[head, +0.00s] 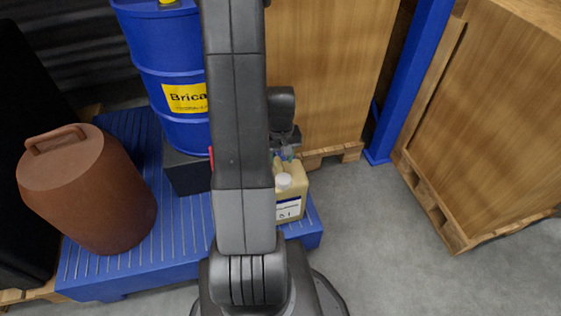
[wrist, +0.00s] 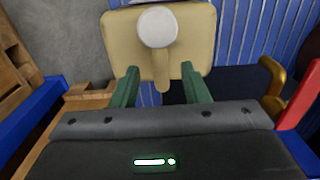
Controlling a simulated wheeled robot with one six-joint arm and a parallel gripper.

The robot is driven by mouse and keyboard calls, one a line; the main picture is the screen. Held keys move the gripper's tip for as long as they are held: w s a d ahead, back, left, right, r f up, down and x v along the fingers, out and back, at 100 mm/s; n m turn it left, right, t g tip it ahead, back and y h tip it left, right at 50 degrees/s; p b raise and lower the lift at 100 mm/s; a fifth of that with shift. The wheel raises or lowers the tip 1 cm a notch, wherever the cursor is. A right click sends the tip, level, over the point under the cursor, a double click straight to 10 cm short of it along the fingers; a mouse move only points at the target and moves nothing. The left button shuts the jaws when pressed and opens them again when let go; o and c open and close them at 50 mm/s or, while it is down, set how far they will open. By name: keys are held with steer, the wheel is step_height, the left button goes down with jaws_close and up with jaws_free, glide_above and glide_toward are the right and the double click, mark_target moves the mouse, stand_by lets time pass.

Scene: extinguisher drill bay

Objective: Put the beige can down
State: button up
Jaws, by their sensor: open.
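The beige can (head: 291,192), with a white cap and a white label, stands upright on the right end of the blue slatted platform (head: 312,230). My arm hides its left part in the head view. In the wrist view the can (wrist: 120,42) lies just beyond my gripper (wrist: 161,84), with its cap and handle facing the camera. The two green fingers are apart, one on each side of the handle end, with gaps visible between. In the head view my gripper (head: 288,153) is just above and behind the can, largely hidden.
A dark box (head: 187,172) sits by the drum. Wooden crates (head: 325,70) and a blue post (head: 410,80) stand behind and right. Grey floor (head: 370,235) is clear at right.

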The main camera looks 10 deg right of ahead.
mark_target(281, 166)
step_height(281, 166, up, 9)
steer(key=p, duration=0.1)
steer(key=shift+p, duration=0.4)
steer(key=shift+f, duration=0.2)
step_height(281, 166, down, 12)
steer(key=b, duration=0.3)
steer(key=shift+f, duration=0.1)
steer(key=shift+r+p, duration=0.5)
steer(key=shift+r, duration=1.55)
